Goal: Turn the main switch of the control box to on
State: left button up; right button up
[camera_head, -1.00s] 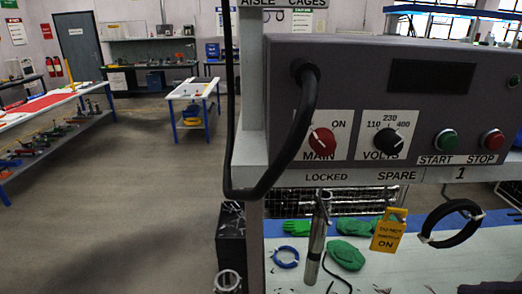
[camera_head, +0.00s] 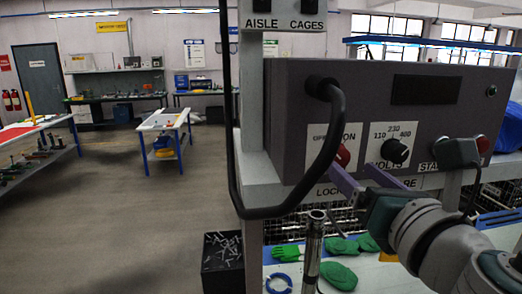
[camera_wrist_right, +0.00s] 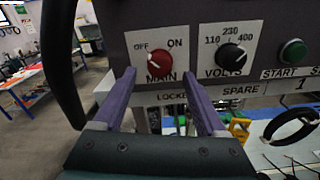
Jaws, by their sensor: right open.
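The control box (camera_head: 290,130) is a dark grey panel. Its main switch (camera_head: 342,155) is a red knob on a white plate marked OFF and ON; it also shows in the right wrist view (camera_wrist_right: 158,64), where its pale mark points up-left toward OFF. My right gripper (camera_head: 352,167) is open in front of and slightly below the switch, with its purple fingers pointing at the panel. In the right wrist view the knob shows between and above the fingertips (camera_wrist_right: 160,75), apparently apart from them. The fingers partly cover the plate's lower part in the head view. My left gripper is not in view.
A thick black cable (camera_head: 335,135) loops from the panel just left of the switch. The volts knob (camera_head: 394,152) is right of it, and a green start button (camera_wrist_right: 292,52) lies beyond. A metal cylinder (camera_head: 313,245) and green gloves (camera_head: 340,275) are below.

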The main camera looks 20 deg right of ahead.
aim_at(337, 156)
jog(key=shift+x, duration=1.5)
grip_shut()
